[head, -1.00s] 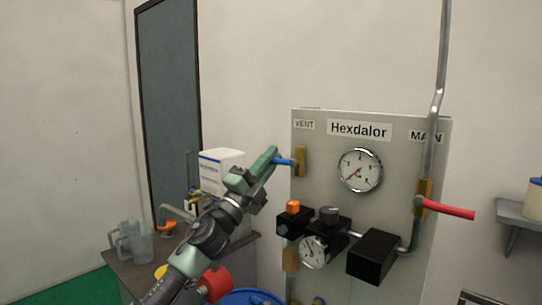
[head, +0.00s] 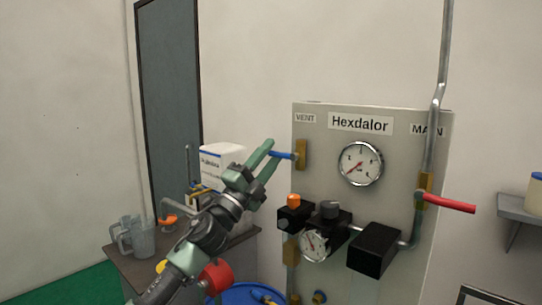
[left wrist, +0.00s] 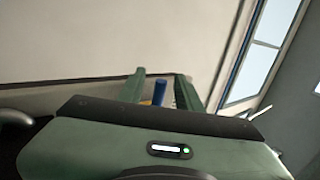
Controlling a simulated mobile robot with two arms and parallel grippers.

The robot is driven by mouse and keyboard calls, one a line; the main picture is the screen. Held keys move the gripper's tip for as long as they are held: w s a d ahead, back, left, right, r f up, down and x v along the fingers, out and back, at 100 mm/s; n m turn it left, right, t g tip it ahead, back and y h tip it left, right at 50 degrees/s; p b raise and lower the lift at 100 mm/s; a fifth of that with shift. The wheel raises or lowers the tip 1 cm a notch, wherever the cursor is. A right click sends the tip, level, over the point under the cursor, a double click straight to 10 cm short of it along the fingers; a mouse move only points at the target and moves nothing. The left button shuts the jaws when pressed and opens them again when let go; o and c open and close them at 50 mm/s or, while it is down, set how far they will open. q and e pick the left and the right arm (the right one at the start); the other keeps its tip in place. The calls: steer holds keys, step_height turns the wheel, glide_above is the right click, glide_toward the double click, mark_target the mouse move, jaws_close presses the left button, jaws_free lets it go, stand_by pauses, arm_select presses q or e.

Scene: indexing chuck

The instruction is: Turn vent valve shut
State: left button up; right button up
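The vent valve's brass body (head: 301,154) sits under the VENT label at the panel's upper left. Its blue lever (head: 283,155) points left, roughly level. My left gripper (head: 270,154) is just left of the lever, with its two green fingers spread apart. In the left wrist view the blue lever (left wrist: 159,92) stands between the open fingers (left wrist: 161,75), with gaps on both sides and no visible contact. A bit of brass shows behind it. My right gripper is in neither view.
The panel (head: 400,150) carries a large gauge (head: 360,164), a red MAIN lever (head: 450,204), a small gauge (head: 314,245) and black blocks. A bench (head: 170,268) with a white box (head: 220,158) and clear jugs (head: 143,238) stands left, below my arm.

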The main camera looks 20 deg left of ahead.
arm_select(q)
steer(key=b+v, duration=0.2)
steer(key=v, duration=0.5)
steer(key=shift+b, duration=0.4)
steer(key=shift+a+f, duration=0.1)
